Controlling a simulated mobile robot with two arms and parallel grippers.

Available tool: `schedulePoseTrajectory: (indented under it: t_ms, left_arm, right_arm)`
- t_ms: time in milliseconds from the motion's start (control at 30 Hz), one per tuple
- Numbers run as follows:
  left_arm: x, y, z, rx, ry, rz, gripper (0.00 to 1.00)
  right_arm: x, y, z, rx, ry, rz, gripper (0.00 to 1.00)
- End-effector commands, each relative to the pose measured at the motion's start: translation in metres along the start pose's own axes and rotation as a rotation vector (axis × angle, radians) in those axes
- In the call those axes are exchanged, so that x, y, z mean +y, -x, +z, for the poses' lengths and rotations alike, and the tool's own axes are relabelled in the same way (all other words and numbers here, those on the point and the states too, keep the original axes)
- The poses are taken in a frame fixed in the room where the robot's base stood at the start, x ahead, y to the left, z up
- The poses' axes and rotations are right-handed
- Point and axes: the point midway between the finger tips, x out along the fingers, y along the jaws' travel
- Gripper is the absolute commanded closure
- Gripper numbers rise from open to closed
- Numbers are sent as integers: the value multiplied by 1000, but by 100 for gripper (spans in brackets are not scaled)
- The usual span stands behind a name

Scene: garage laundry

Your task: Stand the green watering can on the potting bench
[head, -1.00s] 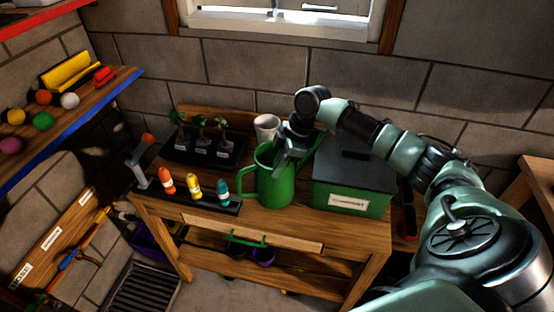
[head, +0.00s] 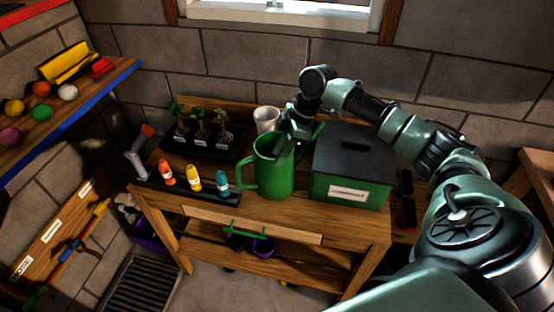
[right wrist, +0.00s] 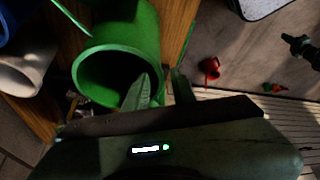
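The green watering can (head: 274,170) stands upright on the wooden potting bench (head: 250,222), between the small bottles and the green box. Its handle is on the left and its spout on the right in the head view. My right gripper (head: 284,146) is at the can's rim, coming from above. In the right wrist view the can (right wrist: 120,38) shows its dark open mouth. There my right gripper (right wrist: 161,84) has its fingers spread apart, one over the mouth and one outside the wall. My left gripper is not in view.
A green box with a dark lid (head: 352,165) stands close to the can's right. A rack of bottles (head: 194,180) is at its left. Behind are a seedling tray (head: 205,140) and a white cup (head: 266,120). A shelf (head: 70,105) juts out at left.

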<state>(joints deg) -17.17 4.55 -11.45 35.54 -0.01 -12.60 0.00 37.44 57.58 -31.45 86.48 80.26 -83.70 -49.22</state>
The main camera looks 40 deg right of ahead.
Motion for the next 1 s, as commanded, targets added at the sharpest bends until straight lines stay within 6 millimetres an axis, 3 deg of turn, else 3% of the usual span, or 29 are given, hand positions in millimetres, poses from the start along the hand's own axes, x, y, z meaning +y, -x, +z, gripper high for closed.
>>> schedulePoseTrajectory:
  t_ms: [200, 400, 600, 1000]
  left_arm:
    - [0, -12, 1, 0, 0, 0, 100]
    - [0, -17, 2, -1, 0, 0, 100]
    - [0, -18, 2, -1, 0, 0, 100]
    - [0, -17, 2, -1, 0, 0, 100]
  right_arm:
    - [2, 48, 0, 2, -1, 6, 74]
    - [1, 80, 0, 2, 0, 3, 74]
    - [0, 92, 0, 0, -1, 1, 74]
    - [0, 92, 0, 1, -1, 1, 74]
